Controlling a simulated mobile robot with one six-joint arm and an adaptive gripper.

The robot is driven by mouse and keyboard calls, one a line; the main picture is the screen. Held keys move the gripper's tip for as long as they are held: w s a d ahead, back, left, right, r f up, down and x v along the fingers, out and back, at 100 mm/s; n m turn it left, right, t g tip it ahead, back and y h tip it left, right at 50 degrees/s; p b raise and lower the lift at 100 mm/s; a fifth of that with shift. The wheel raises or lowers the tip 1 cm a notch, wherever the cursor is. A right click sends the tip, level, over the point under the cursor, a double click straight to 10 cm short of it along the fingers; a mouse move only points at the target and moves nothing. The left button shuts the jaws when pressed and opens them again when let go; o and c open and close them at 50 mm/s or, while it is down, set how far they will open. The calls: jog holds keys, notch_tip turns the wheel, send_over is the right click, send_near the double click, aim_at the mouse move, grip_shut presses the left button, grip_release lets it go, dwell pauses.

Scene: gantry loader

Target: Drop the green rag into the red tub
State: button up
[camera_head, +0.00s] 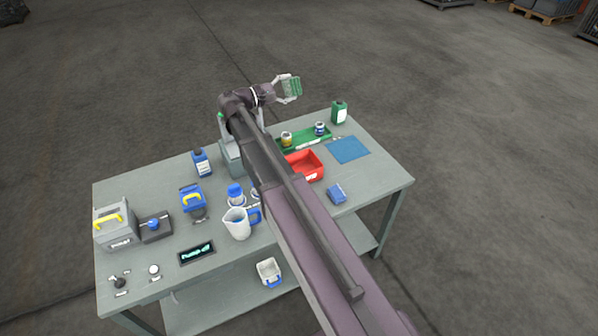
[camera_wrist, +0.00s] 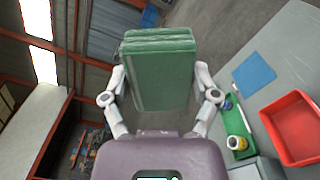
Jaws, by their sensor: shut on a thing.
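My gripper (camera_head: 289,88) is raised above the far edge of the table, shut on the green rag (camera_head: 294,86). In the wrist view the rag (camera_wrist: 158,72) is a folded green block between the two fingers of my gripper (camera_wrist: 160,90). The red tub (camera_head: 304,166) stands on the table, below and nearer than the rag; my arm hides its left part. In the wrist view the tub (camera_wrist: 309,160) is at the lower right, apart from the rag, and its visible inside looks empty.
A green tray (camera_head: 325,141) with small jars lies behind the tub. A blue mat (camera_head: 348,150), a blue box (camera_head: 337,194) and a green canister (camera_head: 339,112) are to the right.

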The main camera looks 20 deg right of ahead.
jog(key=shift+d, duration=0.1)
jog(key=w+d+f+m+g+b, duration=0.1)
jog(key=w+d+f+g+b, duration=0.1)
jog(key=f+b, duration=1.2)
jog(key=w+d+f+m+g+b, duration=0.1)
jog(key=w+d+f+g+b, duration=0.1)
jog(key=f+b, duration=1.2)
jog(key=shift+d+f+m, duration=0.2)
jog(key=shift+d+m, duration=0.1)
jog(key=shift+d, duration=0.55)
jog(key=shift+f+b, duration=0.2)
jog(key=shift+b, duration=0.2)
jog(key=shift+f+b, duration=2.8)
jog(key=o, duration=0.9)
jog(key=shift+c, duration=0.2)
